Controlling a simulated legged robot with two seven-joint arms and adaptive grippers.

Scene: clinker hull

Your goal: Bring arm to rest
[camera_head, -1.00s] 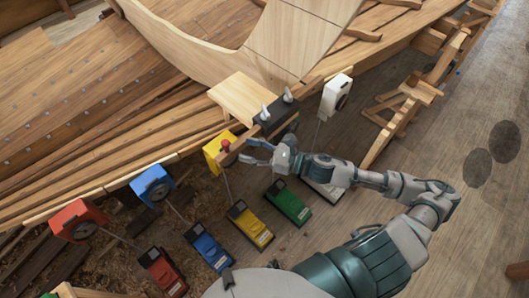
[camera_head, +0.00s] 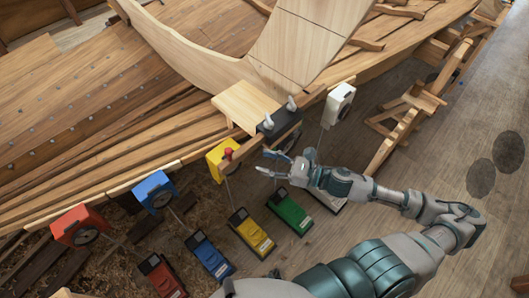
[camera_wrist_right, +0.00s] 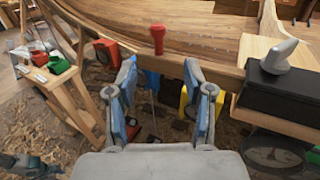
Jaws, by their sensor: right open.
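My right gripper (camera_head: 273,163) is open and empty in the head view, in front of the hull's edge and just below the black box (camera_head: 279,119). In the right wrist view the right gripper (camera_wrist_right: 165,100) shows two blue-padded fingers spread apart with nothing between them. A red-topped peg (camera_wrist_right: 158,38) stands on the plank edge beyond the fingers, apart from them; it also shows in the head view (camera_head: 228,154). My right arm reaches in from the lower right. My left gripper is not in view.
Red (camera_head: 78,226), blue (camera_head: 154,190), yellow (camera_head: 222,158) and white (camera_head: 339,103) boxes sit along the hull's plank edge (camera_head: 110,190). Several coloured units, including a green one (camera_head: 289,211), stand on the floor below. A wooden trestle (camera_head: 405,115) is at right; floor beyond it is open.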

